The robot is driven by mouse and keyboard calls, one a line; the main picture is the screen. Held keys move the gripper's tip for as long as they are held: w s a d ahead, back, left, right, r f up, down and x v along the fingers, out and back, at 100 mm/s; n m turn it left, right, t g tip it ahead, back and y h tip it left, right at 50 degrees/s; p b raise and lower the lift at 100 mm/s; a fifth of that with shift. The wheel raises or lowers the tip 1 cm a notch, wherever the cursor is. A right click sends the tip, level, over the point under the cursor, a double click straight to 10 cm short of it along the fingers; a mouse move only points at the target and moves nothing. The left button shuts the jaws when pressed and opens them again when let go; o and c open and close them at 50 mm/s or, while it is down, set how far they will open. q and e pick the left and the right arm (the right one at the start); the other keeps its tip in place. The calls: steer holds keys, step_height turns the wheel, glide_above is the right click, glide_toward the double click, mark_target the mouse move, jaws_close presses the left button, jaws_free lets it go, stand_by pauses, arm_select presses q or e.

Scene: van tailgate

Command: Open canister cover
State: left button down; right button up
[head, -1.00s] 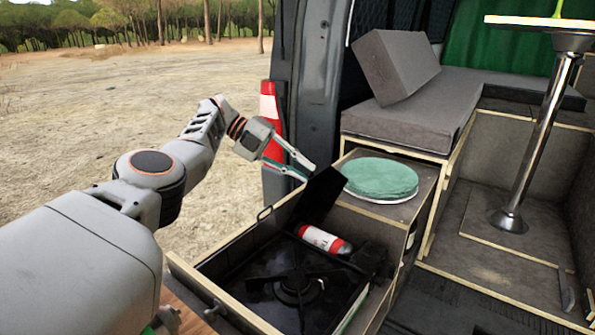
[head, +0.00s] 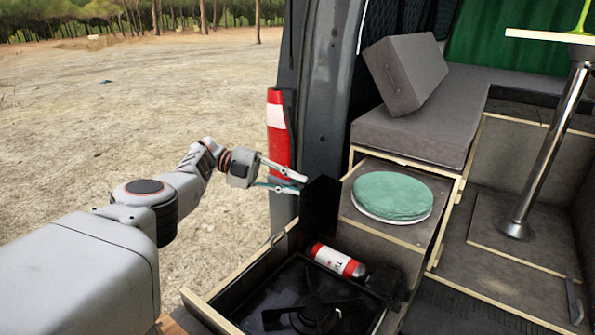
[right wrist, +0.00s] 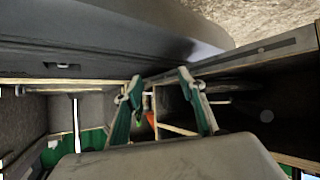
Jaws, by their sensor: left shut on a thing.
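The canister cover (head: 320,206) is a black flat panel standing raised, near upright, at the back of the stove compartment. My left gripper (head: 303,184) is at its upper left edge and shut on it; the exact contact is small in the picture. The red and white canister (head: 336,260) lies on its side, uncovered, in front of the cover. My right gripper (right wrist: 160,80) shows in the right wrist view with its two green-padded fingers apart and nothing visible held between them.
The black stove (head: 317,315) sits in front of the canister inside a wood-edged drawer. A round green cushion (head: 392,195) lies on the cabinet to the right. The van's door pillar and red tail light (head: 278,140) stand close behind my left gripper.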

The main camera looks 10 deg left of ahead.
arm_select(q)
steer(key=shift+w+a+f+p, duration=0.15)
steer(key=shift+a+p, duration=0.15)
steer(key=shift+p, duration=0.3)
arm_select(e)
steer(key=shift+w+a+r, duration=0.1)
steer(key=shift+w+r, duration=0.15)
steer(key=shift+r, duration=0.25)
steer(key=shift+w+r, duration=0.25)
steer(key=shift+r, duration=0.25)
arm_select(q)
steer(key=c, duration=1.9)
jaws_free()
arm_select(e)
steer(key=shift+f, duration=0.15)
arm_select(q)
steer(key=shift+r, duration=0.2)
steer(key=shift+r, duration=4.85)
